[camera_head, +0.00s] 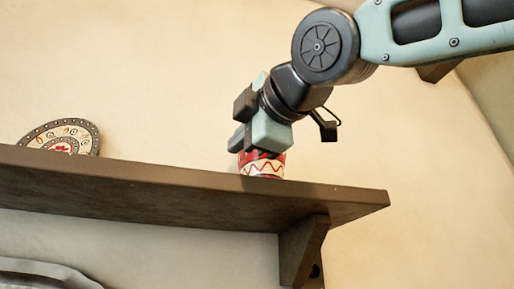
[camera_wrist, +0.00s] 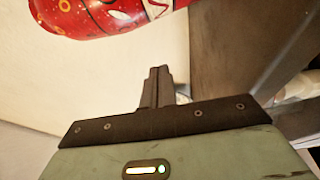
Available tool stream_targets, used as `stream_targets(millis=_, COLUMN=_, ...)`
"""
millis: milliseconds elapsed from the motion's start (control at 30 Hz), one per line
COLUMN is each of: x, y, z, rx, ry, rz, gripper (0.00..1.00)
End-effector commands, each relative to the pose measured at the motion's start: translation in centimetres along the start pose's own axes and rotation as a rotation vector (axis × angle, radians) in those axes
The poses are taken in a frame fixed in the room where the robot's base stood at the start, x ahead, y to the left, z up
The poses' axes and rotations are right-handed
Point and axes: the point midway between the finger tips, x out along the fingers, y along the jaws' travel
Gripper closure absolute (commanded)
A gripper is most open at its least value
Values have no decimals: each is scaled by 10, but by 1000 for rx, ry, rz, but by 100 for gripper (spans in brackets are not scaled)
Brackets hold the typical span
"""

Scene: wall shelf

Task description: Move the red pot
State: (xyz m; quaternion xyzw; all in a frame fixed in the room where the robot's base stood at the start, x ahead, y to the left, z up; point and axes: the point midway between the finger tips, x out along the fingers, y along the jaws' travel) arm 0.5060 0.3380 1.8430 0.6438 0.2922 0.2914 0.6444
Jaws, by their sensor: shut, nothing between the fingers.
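The red pot (camera_head: 262,166) with a cream zigzag band stands on the wall shelf, towards its right end. My gripper (camera_head: 240,143) is at the pot's upper part in the head view and hides its top; whether they touch cannot be told. In the wrist view the two fingers (camera_wrist: 158,75) are together with nothing between them. A red patterned surface, apparently the pot (camera_wrist: 95,14), fills the upper left there, beyond the fingertips and cut off by the frame.
The dark wooden shelf (camera_head: 150,187) runs across the wall, with a bracket (camera_head: 301,250) under its right part. A decorated plate (camera_head: 65,134) leans at the shelf's left. The shelf top between plate and pot looks clear. A grey object (camera_head: 45,272) shows at lower left.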

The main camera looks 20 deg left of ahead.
Motion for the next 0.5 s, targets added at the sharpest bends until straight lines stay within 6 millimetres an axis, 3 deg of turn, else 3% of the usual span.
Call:
stream_targets(millis=100, x=26, y=5, z=0, rx=-1, ry=-1, rz=-2, gripper=100)
stream_targets(millis=233, x=28, y=6, z=22, rx=1, ry=-4, rz=0, gripper=100)
stream_targets(millis=500, x=32, y=2, z=39, rx=0, ry=-2, rz=1, gripper=100)
